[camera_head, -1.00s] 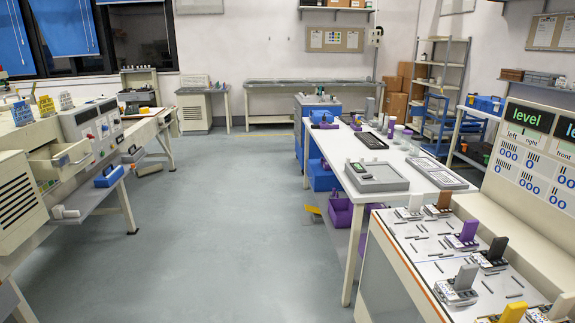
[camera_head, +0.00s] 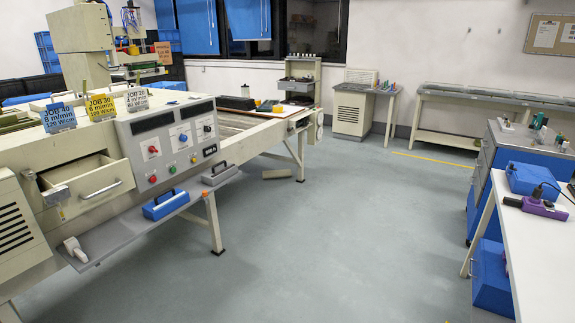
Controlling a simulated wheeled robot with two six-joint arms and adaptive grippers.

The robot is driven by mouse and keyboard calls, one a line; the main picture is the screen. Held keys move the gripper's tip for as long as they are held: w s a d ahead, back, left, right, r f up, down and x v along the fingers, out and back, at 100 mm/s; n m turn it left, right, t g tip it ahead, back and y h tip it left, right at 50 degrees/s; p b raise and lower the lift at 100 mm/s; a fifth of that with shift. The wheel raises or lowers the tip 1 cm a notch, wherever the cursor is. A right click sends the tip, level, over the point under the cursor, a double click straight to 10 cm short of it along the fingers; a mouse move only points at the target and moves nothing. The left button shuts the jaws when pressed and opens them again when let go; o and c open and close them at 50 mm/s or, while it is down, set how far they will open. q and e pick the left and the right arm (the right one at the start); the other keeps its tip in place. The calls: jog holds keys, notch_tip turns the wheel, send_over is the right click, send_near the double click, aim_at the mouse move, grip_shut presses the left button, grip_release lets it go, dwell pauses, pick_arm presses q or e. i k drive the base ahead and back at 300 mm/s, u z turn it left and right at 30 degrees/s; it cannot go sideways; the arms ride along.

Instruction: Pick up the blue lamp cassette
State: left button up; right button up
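A blue cassette with a dark handle (camera_head: 166,204), which looks like the blue lamp cassette, lies on the grey shelf (camera_head: 128,232) along the front of the cream machine at the left. A similar grey cassette (camera_head: 219,174) sits farther along, to its right. Neither of my grippers shows in the head view, and nothing is seen touching the blue cassette.
The cream machine has a control panel (camera_head: 172,143), an open drawer (camera_head: 88,183) and job signs (camera_head: 101,106) on top. A white table (camera_head: 543,238) with a blue box (camera_head: 533,179) stands at the right. The grey floor (camera_head: 340,235) between them is clear.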

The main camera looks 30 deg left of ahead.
aim_at(171, 199)
jog(key=u, duration=0.7)
jog(key=i, duration=2.05)
jog(key=u, duration=0.7)
